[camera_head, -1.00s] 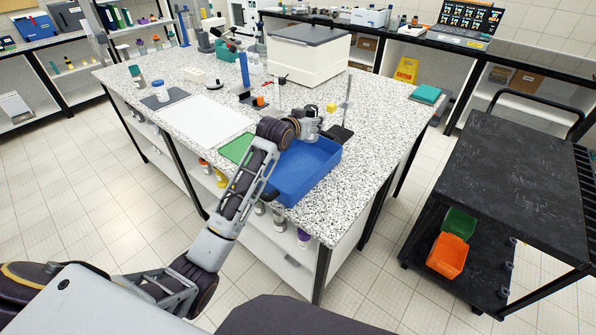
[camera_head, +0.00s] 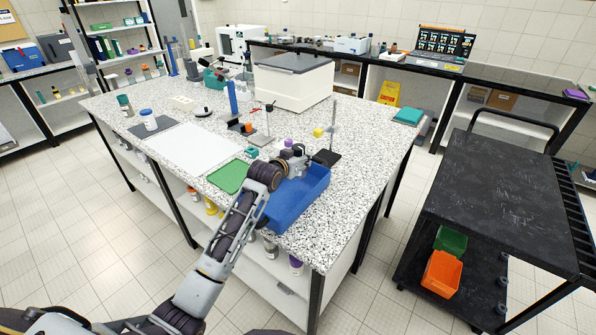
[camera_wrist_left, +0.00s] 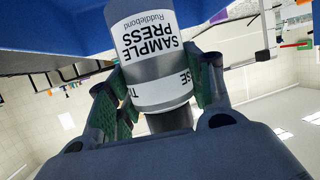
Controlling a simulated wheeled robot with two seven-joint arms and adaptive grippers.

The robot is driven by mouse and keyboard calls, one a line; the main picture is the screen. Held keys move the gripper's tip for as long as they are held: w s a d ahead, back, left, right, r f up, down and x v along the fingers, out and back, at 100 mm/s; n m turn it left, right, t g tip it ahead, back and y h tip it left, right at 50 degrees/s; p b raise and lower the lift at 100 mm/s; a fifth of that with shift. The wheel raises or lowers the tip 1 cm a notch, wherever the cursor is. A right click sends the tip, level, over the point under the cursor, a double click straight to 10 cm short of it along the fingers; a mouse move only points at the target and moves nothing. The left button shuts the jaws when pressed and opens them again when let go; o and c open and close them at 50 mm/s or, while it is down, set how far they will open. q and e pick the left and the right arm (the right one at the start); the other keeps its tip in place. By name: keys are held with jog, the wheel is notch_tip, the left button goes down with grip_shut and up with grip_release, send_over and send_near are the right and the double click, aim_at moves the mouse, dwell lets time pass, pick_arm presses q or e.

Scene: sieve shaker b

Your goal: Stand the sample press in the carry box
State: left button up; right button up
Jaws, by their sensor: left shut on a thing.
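The sample press (camera_wrist_left: 148,45) is a grey cylinder with white labels, seen upside down in the left wrist view. My left gripper (camera_wrist_left: 158,85) is shut on it, with green pads on both sides. Whether the press touches the box is unclear. My right gripper is not in view.
A green mat (camera_head: 228,177) and a white sheet (camera_head: 192,148) lie left of the box. A stand with a black base (camera_head: 327,157) is close behind it, and a small teal thing (camera_head: 252,152) lies behind my wrist. The bench (camera_head: 368,165) is clear to the right.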

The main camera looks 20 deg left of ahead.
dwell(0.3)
pick_arm(q)
jog(key=shift+f, duration=2.4)
jog(key=shift+f, duration=0.1)
jog(key=o, duration=1.4)
jog(key=shift+f, duration=0.1)
jog(key=shift+s, duration=0.1)
jog(key=shift+v, duration=3.7)
